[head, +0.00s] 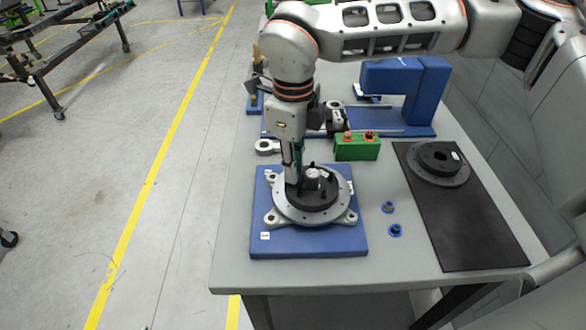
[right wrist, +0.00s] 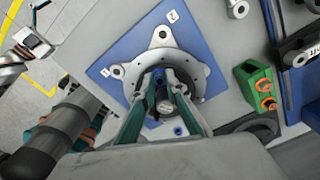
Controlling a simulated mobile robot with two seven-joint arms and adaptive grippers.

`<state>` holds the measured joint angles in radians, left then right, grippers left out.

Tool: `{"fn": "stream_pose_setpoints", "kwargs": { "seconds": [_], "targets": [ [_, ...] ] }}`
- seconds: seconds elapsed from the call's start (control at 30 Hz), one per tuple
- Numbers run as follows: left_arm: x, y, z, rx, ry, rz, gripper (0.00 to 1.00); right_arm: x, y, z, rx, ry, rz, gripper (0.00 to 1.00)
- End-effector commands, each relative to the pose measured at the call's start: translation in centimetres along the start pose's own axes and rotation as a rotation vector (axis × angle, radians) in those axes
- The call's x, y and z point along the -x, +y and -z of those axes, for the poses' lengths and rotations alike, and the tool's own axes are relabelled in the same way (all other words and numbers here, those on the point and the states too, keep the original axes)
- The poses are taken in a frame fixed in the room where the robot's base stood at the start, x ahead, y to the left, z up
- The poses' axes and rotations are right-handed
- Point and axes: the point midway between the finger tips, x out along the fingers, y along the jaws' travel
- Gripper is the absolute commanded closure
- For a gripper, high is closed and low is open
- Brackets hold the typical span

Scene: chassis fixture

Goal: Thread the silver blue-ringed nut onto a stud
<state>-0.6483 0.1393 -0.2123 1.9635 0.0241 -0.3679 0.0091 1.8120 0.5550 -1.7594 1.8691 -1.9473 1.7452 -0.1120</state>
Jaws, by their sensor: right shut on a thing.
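The blue base plate (head: 310,243) carries a silver flange (head: 275,213) with protruding lugs. A dark round hub (head: 318,200) with short upright studs and a silver centre sits on the flange. My right gripper (head: 292,182) points down at the left part of the hub. In the right wrist view, its fingers (right wrist: 160,80) are closed around a small piece with blue at the tips, seemingly the blue-ringed nut (right wrist: 158,74). The fingers mostly hide it, and I cannot tell whether it touches a stud. My left gripper is not in view.
Two blue-ringed nuts (head: 388,207) (head: 395,230) lie right of the plate. A green block (head: 357,150) with orange-topped parts stands behind. A dark mat (head: 460,225) at the right bears another dark flanged hub (head: 438,165). A blue fixture (head: 420,90) stands at the back.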

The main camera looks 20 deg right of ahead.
Motion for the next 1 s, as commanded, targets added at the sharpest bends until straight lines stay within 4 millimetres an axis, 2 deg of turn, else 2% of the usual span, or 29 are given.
{"fn": "stream_pose_setpoints", "kwargs": {
  "seconds": [0.13, 0.43, 0.7, 0.9, 0.93, 1.0],
  "targets": [
    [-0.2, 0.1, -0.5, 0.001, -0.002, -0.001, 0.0, -0.2, 0.0, 0.0, -0.097, 0.001, -0.001, 1.0],
    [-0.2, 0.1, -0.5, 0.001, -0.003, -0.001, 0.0, -0.1, 0.0, 0.1, -0.127, 0.002, -0.002, 1.0],
    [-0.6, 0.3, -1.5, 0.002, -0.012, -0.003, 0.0, -0.2, 0.0, 0.1, -0.344, 0.003, -0.002, 1.0],
    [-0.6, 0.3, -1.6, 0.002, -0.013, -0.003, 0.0, -0.2, 0.0, 0.1, -0.355, 0.003, -0.001, 1.0],
    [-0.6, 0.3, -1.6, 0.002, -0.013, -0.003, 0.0, -0.2, 0.0, 0.1, -0.354, 0.003, -0.001, 0.83],
    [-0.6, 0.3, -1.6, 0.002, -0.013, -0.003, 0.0, -0.2, 0.0, 0.1, -0.354, 0.003, -0.001, 0.68]
  ]
}}
